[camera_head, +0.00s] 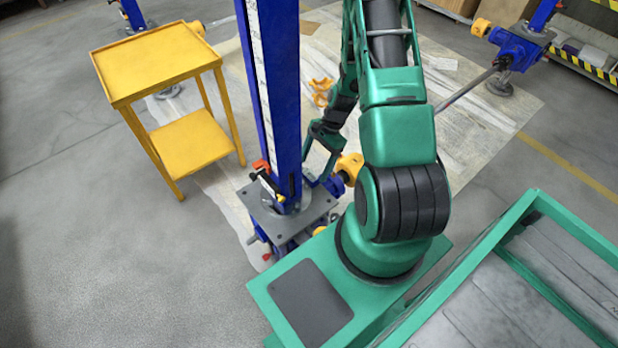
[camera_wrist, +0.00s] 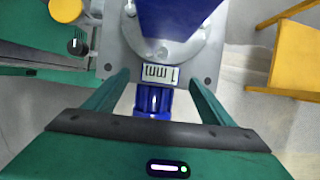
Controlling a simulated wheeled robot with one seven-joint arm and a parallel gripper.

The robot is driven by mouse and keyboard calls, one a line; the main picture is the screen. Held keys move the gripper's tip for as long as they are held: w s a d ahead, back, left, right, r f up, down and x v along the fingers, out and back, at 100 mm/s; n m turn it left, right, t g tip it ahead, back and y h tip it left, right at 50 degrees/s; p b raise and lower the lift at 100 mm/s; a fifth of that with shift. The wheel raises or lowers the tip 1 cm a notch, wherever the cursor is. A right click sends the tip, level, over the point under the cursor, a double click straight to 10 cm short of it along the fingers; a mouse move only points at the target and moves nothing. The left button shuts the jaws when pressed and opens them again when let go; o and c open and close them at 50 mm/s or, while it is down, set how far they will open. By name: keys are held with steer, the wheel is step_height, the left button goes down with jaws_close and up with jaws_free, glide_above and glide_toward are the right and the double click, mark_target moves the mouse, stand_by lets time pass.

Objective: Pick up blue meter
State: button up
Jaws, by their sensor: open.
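A blue ribbed cylinder (camera_wrist: 153,101), which looks like the blue meter, shows in the wrist view below a small white plate (camera_wrist: 160,74) with black marks. I cannot tell whether the two are one piece. My gripper (camera_wrist: 158,78) is open, with one finger on each side of them and visible gaps between. It holds nothing. In the camera_head view my gripper (camera_head: 314,163) is low beside the far right side of the blue column (camera_head: 277,110). The column and my arm hide the meter there.
The column stands on a grey base plate (camera_head: 312,208). A yellow two-shelf table (camera_head: 155,62) stands to the left. More blue jacks (camera_head: 515,48) stand at the back. Grey floor is clear at the lower left.

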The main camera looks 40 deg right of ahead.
mark_target(309, 174)
steer(key=x, duration=0.5)
steer(key=shift+w, duration=0.1)
steer(key=c, duration=1.4)
steer(key=shift+o, duration=0.2)
steer(key=shift+r, duration=0.2)
